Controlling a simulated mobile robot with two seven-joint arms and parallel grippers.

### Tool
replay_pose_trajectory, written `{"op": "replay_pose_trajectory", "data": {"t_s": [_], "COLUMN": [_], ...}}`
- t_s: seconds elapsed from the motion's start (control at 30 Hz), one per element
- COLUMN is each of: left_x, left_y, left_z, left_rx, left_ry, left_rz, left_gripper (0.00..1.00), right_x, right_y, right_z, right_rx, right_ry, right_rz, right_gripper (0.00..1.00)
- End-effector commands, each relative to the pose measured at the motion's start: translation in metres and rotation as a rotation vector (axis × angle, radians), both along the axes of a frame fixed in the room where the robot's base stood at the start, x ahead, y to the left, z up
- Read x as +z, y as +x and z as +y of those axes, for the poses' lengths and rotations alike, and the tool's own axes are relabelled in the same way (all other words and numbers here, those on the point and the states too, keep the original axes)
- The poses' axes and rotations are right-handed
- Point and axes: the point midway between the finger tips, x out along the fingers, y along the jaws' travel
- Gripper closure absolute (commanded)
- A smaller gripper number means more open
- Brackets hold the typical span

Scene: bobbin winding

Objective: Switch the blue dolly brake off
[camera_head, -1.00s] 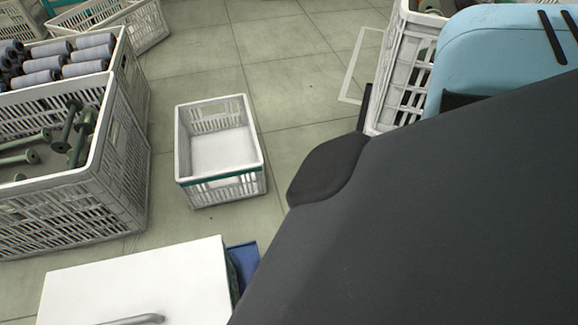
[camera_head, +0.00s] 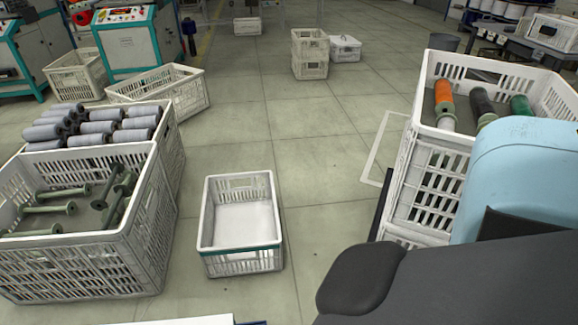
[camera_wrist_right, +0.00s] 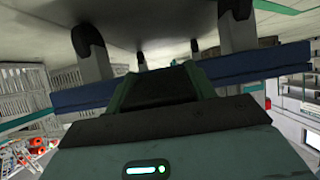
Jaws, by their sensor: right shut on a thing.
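In the right wrist view, which looks upside down, the blue dolly shows as a long blue bar (camera_wrist_right: 75,97) across the picture. Grey posts and dark wheels (camera_wrist_right: 90,42) stand up from it against the floor. My right gripper (camera_wrist_right: 165,85) is a dark, green-edged shape in the middle, right at this bar, and is shut. The brake is not clear to see, and the spot where the jaws close is hidden. In the head view only the edge of a white top (camera_head: 175,320) shows at the bottom. My left gripper is in no view.
An empty white crate with a teal band (camera_head: 243,258) stands on the floor. A large crate (camera_head: 140,230) with grey bobbins and green spools is left. Another crate (camera_head: 425,185) with coloured bobbins is right. Floor between (camera_head: 325,150) is clear.

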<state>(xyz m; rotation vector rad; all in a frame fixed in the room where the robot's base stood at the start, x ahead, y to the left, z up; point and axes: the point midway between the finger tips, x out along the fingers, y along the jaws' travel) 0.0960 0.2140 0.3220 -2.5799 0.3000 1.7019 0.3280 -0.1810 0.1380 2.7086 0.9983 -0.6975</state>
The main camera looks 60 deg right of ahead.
Motion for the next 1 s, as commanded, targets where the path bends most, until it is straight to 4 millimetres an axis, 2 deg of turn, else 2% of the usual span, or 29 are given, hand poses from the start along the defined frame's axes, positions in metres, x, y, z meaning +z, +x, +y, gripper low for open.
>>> {"op": "replay_pose_trajectory", "data": {"t_s": [0.03, 0.07, 0.23, 0.57, 1.0], "left_x": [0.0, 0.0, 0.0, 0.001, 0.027], "left_y": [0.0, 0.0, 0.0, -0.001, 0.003], "left_z": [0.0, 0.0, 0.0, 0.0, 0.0], "left_rx": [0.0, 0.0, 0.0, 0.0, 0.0], "left_ry": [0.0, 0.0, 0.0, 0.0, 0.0], "left_rz": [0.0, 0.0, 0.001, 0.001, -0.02], "left_gripper": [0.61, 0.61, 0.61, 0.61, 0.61], "right_x": [0.0, 0.0, 0.0, 0.002, 0.033], "right_y": [0.0, 0.0, 0.0, -0.002, -0.043], "right_z": [0.0, 0.0, 0.0, -0.002, -0.037], "right_rx": [-0.001, -0.001, 0.0, 0.0, 0.0], "right_ry": [0.0, 0.0, -0.001, -0.001, -0.002], "right_rz": [0.001, 0.001, 0.001, 0.0, -0.001], "right_gripper": [0.87, 0.44, 0.24, 0.24, 0.24]}}
